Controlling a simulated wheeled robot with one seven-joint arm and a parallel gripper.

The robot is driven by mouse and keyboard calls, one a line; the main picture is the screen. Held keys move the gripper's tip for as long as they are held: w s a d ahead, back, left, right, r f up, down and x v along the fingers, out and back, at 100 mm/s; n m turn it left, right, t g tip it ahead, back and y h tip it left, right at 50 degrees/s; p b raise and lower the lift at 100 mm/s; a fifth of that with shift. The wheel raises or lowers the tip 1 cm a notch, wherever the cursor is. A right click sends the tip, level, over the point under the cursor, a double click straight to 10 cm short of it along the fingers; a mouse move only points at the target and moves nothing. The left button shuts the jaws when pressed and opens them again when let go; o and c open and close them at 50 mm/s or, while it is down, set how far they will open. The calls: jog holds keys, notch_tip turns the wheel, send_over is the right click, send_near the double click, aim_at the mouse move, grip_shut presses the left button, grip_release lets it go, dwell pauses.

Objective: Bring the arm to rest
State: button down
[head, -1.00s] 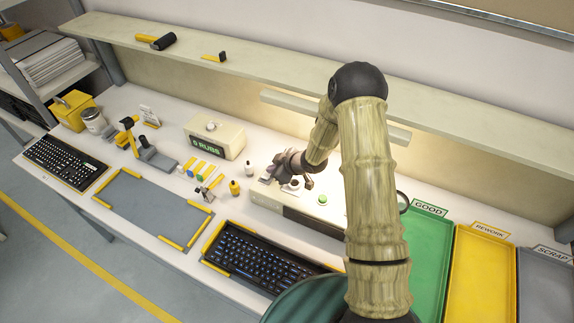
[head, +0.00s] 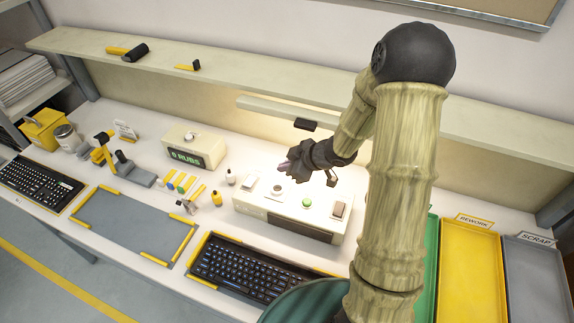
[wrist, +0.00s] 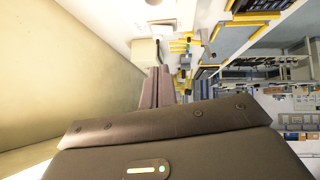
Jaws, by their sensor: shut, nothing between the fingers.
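My gripper (head: 284,167) is in the head view, raised above the back of a white box with a round green button (head: 306,203). Its fingers are shut and empty. The wrist view shows the closed fingers (wrist: 158,87) side by side, pointing towards the bench. My upper arm rises large at the right of the head view and bends at a dark elbow joint.
A backlit keyboard (head: 245,268) lies in front of the box, and another keyboard (head: 40,183) lies far left. Yellow (head: 467,270) and grey (head: 540,275) trays stand at the right. A shelf (head: 230,80) runs behind the arm, above the bench.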

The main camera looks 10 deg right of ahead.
jog(key=shift+s+d+r, duration=0.15)
jog(key=shift+s+r, duration=0.05)
jog(key=shift+r, duration=0.05)
dwell(0.4)
jog(key=s+d+r+m+h, duration=0.5)
jog(key=s+m+h, duration=0.1)
jog(key=m+h, duration=0.1)
jog(key=s+a+r+m+g, duration=0.2)
jog(key=s+m, duration=0.3)
jog(key=s, duration=0.6)
jog(key=shift+s+a+r+g, duration=0.2)
jog(key=shift+s+a+g, duration=0.2)
jog(key=shift+g, duration=0.4)
